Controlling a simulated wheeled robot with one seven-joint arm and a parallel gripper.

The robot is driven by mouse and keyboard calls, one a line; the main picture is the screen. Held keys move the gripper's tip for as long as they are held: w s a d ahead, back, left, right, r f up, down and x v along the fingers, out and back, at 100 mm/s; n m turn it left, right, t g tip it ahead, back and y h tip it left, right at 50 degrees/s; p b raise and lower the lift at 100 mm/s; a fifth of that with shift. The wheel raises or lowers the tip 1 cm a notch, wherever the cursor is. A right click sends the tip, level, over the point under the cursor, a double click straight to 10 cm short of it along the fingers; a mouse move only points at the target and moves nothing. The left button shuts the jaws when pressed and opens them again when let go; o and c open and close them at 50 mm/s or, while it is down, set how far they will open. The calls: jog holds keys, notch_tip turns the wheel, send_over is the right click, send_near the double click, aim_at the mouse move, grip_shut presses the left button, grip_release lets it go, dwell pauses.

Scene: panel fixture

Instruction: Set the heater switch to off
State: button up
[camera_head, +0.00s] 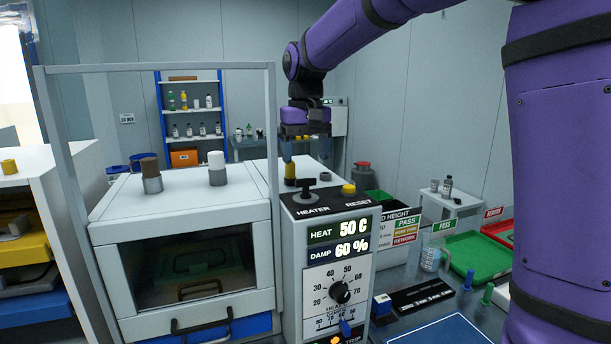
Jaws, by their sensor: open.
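The heater switch (306,188) is a black knob on the top face of the control panel (291,240), just behind the printed word HEATER. Which setting it points to cannot be read from this view. My gripper (305,153) hangs above the switch with its fingers pointing down, open and empty. In the picture there is a gap between the fingertips and the knob.
A yellow RESET button (349,189) sits right of the switch. The panel's display (340,237) reads HEAT 50 C and DAMP 60 %. Below is a black dial (340,292). A windowed cabinet (190,270) and metal frame post (272,130) stand to the left.

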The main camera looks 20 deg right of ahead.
aim_at(306, 188)
jog(key=shift+f, duration=2.7)
jog(key=shift+c, duration=0.2)
jog(key=c, duration=0.9)
